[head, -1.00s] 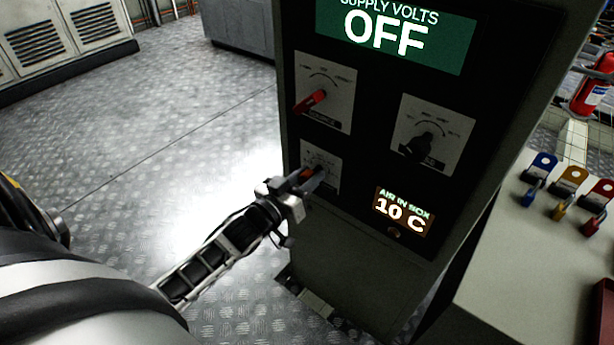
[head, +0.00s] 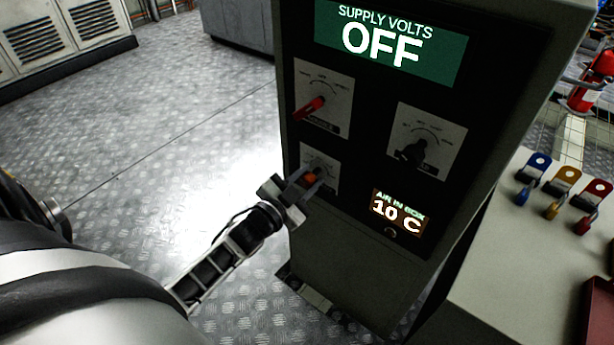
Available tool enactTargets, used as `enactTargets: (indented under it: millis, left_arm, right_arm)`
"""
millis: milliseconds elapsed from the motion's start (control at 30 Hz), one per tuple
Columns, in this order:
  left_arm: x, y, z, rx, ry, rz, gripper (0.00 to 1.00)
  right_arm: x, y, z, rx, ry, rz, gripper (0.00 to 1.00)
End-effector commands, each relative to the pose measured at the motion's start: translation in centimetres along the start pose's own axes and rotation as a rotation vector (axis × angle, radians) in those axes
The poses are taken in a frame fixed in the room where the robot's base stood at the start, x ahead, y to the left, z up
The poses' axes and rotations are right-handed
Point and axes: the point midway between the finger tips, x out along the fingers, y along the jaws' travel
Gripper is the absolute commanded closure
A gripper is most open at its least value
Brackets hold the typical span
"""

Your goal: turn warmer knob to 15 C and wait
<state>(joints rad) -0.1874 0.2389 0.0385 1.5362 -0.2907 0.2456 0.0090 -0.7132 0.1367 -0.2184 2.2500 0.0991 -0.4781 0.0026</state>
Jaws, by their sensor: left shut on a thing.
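The warmer knob (head: 311,178) is a small orange-red knob on the lowest white dial plate (head: 326,160) of the dark control cabinet. My left gripper (head: 308,182) is shut on this knob, with its fingers on both sides of it. The fingers hide part of the knob and the lower part of its scale. The display below right (head: 398,211) reads "AIR IN BOX 10 C". My right gripper is not in view.
Above are a red lever knob (head: 309,107) and a black knob (head: 412,152) on white plates. The top display (head: 385,45) reads "SUPPLY VOLTS OFF". A bench with blue, yellow and red padlocks (head: 554,200) stands at right. Open floor lies left.

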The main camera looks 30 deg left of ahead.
Motion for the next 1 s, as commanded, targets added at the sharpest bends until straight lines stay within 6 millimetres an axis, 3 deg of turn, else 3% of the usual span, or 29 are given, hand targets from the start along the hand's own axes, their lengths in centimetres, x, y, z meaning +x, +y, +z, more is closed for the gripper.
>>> enactTargets:
  millis: [600,1000]
  left_arm:
    - [-0.06,0.26,0.17,0.558,-0.001,0.001,0.93]
    - [-0.07,0.32,0.22,0.757,-0.002,0.002,0.93]
  right_arm:
    - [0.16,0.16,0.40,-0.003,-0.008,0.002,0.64]
    - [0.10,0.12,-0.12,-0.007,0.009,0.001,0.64]
